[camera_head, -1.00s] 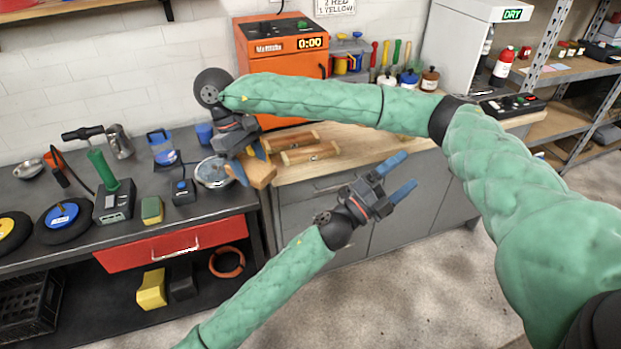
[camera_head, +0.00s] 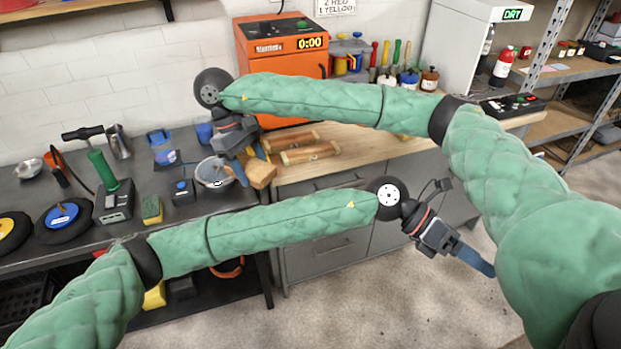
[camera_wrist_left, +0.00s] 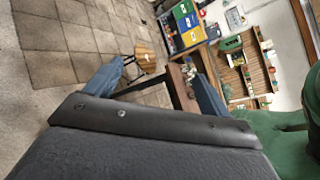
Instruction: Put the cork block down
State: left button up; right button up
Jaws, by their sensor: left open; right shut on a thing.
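The cork block (camera_head: 261,174) is a tan block in the head view, at the seam between the dark bench and the wooden counter. My right gripper (camera_head: 251,166) reaches across from the right and is shut on it, with blue fingers at its sides. Whether the block touches a surface below cannot be told. My left gripper (camera_head: 478,262) is out to the right, in front of the grey cabinet and above the floor. It is open and empty; its blue fingers also show spread in the left wrist view (camera_wrist_left: 158,88).
A metal bowl (camera_head: 212,173) stands just left of the block. Wooden pieces (camera_head: 308,153) lie on the wooden counter (camera_head: 375,150) to its right. An orange oven (camera_head: 283,62) stands behind. My left arm crosses in front of the dark bench (camera_head: 20,215).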

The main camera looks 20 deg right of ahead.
pick_arm(q)
notch_tip(320, 180, down, 3)
jog(key=s+a+m+t+y, duration=0.1)
jog(key=a+m+t+y, duration=0.1)
jog(key=m+y, duration=0.15)
jog(key=m+t+y, duration=0.5)
jog(key=t+y, duration=0.9)
jog(key=t, duration=0.6)
send_near(270, 176)
jog(key=x, duration=1)
jog(key=shift+a, duration=0.1)
jog(key=shift+y, duration=0.25)
